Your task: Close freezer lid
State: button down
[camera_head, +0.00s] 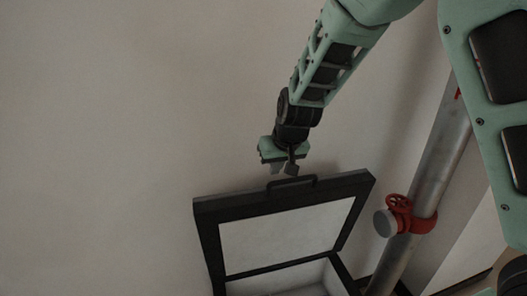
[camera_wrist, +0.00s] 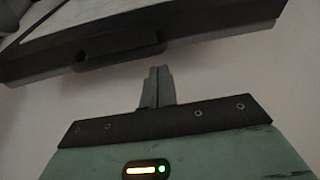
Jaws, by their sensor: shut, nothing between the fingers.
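The freezer lid (camera_head: 285,194) stands raised, with a black frame and a pale inner panel. The freezer body (camera_head: 340,275) shows below it at the bottom edge, with its pale inside partly in view. A black handle (camera_head: 291,182) sits on the lid's top edge. My gripper (camera_head: 284,170) is just above and behind the handle, close to it; I cannot tell if they touch. In the wrist view my gripper (camera_wrist: 156,72) is shut and empty, with its fingertips below the dark lid edge and handle (camera_wrist: 118,52), a small gap between.
A metal pipe (camera_head: 434,165) with a red valve (camera_head: 411,215) runs upright just right of the freezer. A plain pale wall (camera_head: 100,130) fills the left and back. The space left of the lid is clear.

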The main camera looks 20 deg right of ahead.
jog(key=w+d+r+h+p, duration=0.1)
jog(key=w+d+r, duration=0.1)
jog(key=w, duration=0.2)
jog(key=w+r+p+x, duration=0.1)
jog(key=p+x, duration=0.1)
jog(key=x, duration=0.9)
jog(key=shift+m+t, duration=0.3)
jog(key=shift+t, duration=0.1)
jog(key=s, duration=0.2)
jog(key=s+p, duration=0.1)
jog(key=s, duration=0.1)
jog(key=shift+f, duration=0.25)
jog(key=shift+s+f, duration=0.1)
jog(key=shift+f, duration=0.05)
